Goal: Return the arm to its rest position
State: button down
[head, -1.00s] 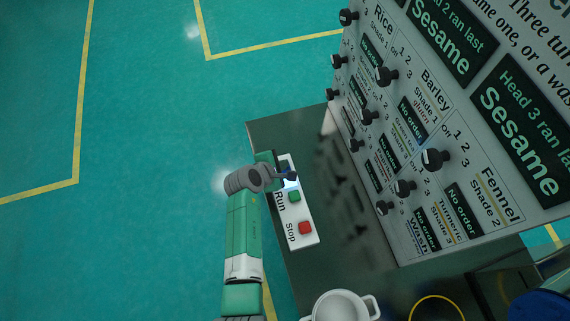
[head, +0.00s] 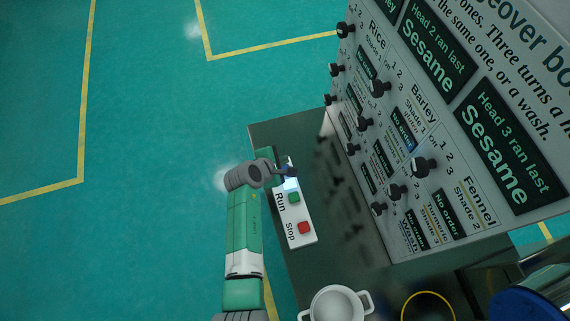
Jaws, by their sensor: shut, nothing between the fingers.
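My gripper (head: 289,171) is at the upper end of the white Run/Stop button plate (head: 306,240), shut and empty. My green and white arm reaches up to it from the bottom of the head view. The green Run button (head: 294,197) lies just below the gripper, with a bright patch between them. The red Stop button (head: 304,228) is farther down the plate. My wrist hides part of the plate's upper left; I cannot tell whether the fingers touch it.
A dark table (head: 300,268) carries the plate. The sloped changeover board (head: 480,215) with several black knobs rises to the right. A white two-handled pot (head: 337,305), a yellow ring (head: 429,294) and a blue round object (head: 525,305) are at the bottom. Open green floor (head: 140,120) lies left.

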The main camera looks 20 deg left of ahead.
jog(key=shift+r+p, duration=0.4)
jog(key=shift+r, duration=0.35)
jog(key=shift+f, duration=0.1)
